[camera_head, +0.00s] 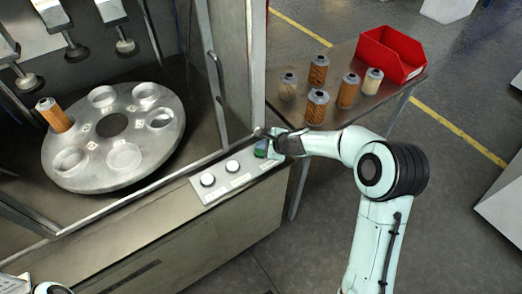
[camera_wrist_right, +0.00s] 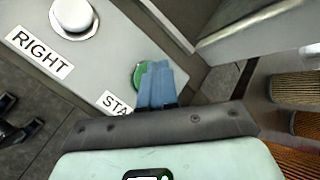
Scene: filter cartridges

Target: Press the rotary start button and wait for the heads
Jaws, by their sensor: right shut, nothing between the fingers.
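A green start button (camera_wrist_right: 138,78) sits on the machine's front panel (camera_wrist_right: 110,60), beside a label reading "STA", the rest of which is hidden. My right gripper (camera_wrist_right: 158,75) has its blue fingers shut and empty over the button, covering part of it; I cannot tell whether it touches or presses it. In the head view my right gripper (camera_head: 266,146) is at the panel's right end. The rotary table (camera_head: 113,135) has several round pockets, with one orange cartridge (camera_head: 55,115) in the pocket at its left. A little of my left arm shows at the bottom left; its gripper is out of view.
Two white round knobs (camera_head: 207,179) (camera_head: 232,165) are on the panel left of my right gripper. A side table (camera_head: 335,113) at the right holds several cartridges (camera_head: 317,106) and a red bin (camera_head: 391,54). Pressing heads (camera_head: 126,46) hang above the rotary table. A door frame (camera_head: 232,70) stands behind the panel.

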